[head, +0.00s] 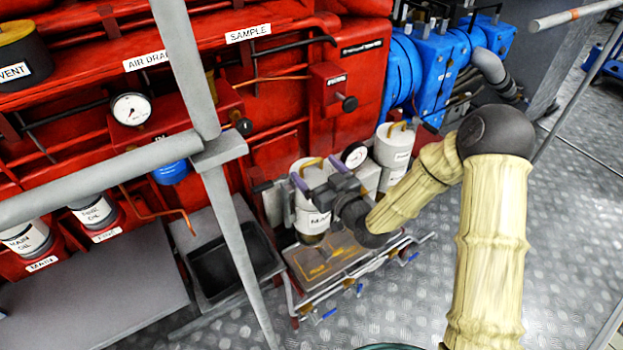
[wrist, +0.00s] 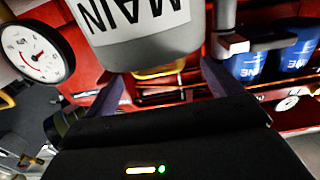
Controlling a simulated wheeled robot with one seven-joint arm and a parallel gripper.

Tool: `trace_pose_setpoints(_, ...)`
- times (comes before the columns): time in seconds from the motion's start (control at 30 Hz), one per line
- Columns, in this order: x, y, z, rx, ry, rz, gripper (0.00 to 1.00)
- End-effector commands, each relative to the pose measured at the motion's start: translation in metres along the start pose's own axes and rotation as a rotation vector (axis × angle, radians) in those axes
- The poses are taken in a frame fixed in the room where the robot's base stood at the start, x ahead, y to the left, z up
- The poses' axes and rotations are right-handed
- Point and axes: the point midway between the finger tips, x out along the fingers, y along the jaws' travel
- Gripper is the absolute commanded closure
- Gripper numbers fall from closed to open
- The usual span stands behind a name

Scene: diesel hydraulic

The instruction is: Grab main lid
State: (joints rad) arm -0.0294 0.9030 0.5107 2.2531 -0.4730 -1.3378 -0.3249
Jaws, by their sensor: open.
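The main lid, with a yellow handle (head: 312,163), is on top of a white canister labelled MAIN (head: 318,222). My gripper (head: 314,172) is open at the top of this canister, its purple fingers apart near the handle. In the wrist view the canister (wrist: 150,35) appears upside down, and the yellow handle (wrist: 162,70) shows between the two fingers of my gripper (wrist: 162,82). I see no contact between the fingers and the handle. My wrist hides part of the canister in the head view.
A second white canister (head: 393,145) with a yellow handle stands to the right. A round gauge (head: 354,155) sits between them. A grey railing (head: 100,180) crosses the left. A drip tray (head: 330,262) with pipes and blue-handled valves lies below. Patterned metal floor (head: 400,310) is open in front.

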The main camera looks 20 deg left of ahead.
Motion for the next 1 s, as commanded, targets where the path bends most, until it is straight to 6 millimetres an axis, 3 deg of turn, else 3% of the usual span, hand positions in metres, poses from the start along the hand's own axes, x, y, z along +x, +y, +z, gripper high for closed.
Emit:
trace_pose_setpoints(0.17,0.006,0.001,0.001,0.0,0.002,0.0,0.1)
trace_pose_setpoints(0.5,0.049,0.002,0.006,0.0,0.002,-0.001,0.1)
trace_pose_setpoints(1.0,0.052,0.001,0.006,0.0,0.001,-0.002,0.1)
